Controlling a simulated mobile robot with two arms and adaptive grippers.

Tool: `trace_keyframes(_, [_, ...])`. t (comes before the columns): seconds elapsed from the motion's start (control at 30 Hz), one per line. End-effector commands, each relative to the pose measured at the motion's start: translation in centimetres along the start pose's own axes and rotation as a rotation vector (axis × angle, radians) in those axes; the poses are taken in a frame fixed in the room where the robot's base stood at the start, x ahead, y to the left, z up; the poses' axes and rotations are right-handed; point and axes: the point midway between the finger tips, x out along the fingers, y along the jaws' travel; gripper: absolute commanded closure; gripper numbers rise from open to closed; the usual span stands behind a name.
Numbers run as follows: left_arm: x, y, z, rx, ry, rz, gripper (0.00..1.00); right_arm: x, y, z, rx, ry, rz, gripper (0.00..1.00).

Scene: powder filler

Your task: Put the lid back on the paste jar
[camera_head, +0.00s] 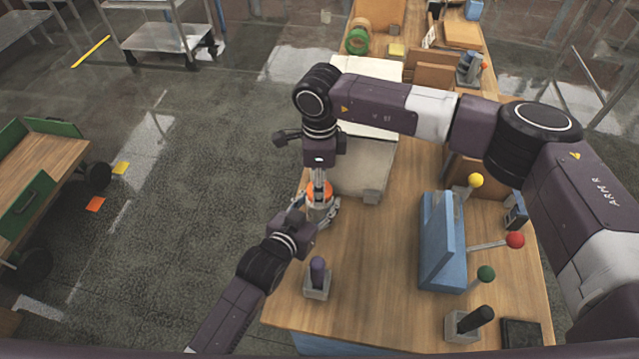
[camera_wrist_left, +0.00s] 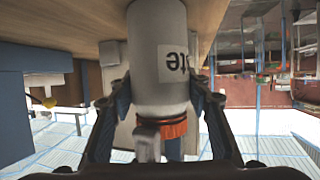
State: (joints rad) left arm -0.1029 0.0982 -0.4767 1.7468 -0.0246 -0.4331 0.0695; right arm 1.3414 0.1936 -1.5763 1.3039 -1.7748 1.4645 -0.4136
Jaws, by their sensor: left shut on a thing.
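The paste jar (camera_wrist_left: 158,60) is white with a printed label. It fills the middle of the left wrist view, where it appears upside down. My left gripper (camera_head: 318,207) is shut on the jar, with a finger on each side of it in the left wrist view (camera_wrist_left: 160,108). The orange lid (camera_head: 320,189) is at the jar's mouth; it also shows in the left wrist view (camera_wrist_left: 174,130). I cannot tell whether it is seated. My right gripper (camera_head: 319,190) points straight down over the lid, one grey finger against it; its grip is unclear.
A blue holder (camera_head: 442,243) with coloured-knob levers stands to the right on the wooden table (camera_head: 375,300). A purple-handled piece in a grey block (camera_head: 317,279) stands near the left edge. A pale machine box (camera_head: 362,168) is just behind the jar. The table's front middle is clear.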

Motion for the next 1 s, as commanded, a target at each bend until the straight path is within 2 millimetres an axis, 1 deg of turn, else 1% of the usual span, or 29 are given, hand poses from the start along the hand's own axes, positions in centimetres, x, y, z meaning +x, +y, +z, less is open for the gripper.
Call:
trace_keyframes(0.03, [0.00,0.06,0.10,0.000,-0.002,0.001,1.00,0.03,0.04,0.07,0.089,-0.002,0.001,0.88])
trace_keyframes(0.2, [0.00,0.07,0.10,0.000,-0.002,0.001,1.00,0.05,0.01,0.05,0.410,-0.001,0.000,0.88])
trace_keyframes(0.3, [0.00,0.07,0.10,0.000,-0.002,0.001,1.00,0.04,0.00,0.05,0.578,-0.001,0.000,0.88])
trace_keyframes(0.37, [0.00,0.07,0.10,0.000,-0.002,0.001,1.00,0.03,0.00,0.05,0.659,-0.001,0.000,0.88])
trace_keyframes(0.5, [0.00,0.07,0.10,0.000,-0.002,0.001,1.00,0.01,-0.02,0.05,0.645,-0.001,-0.001,0.88])
trace_keyframes(0.53, [0.00,0.07,0.10,0.000,-0.002,0.001,1.00,0.01,-0.02,0.05,0.645,-0.001,-0.001,0.57])
trace_keyframes(0.67, [0.00,0.08,0.10,0.000,-0.002,0.001,1.00,0.02,-0.02,0.04,0.643,-0.001,-0.001,0.43])
trace_keyframes(1.0, [0.00,0.06,0.09,0.000,-0.002,0.001,1.00,-0.24,-0.03,0.03,0.642,-0.001,-0.001,0.41])
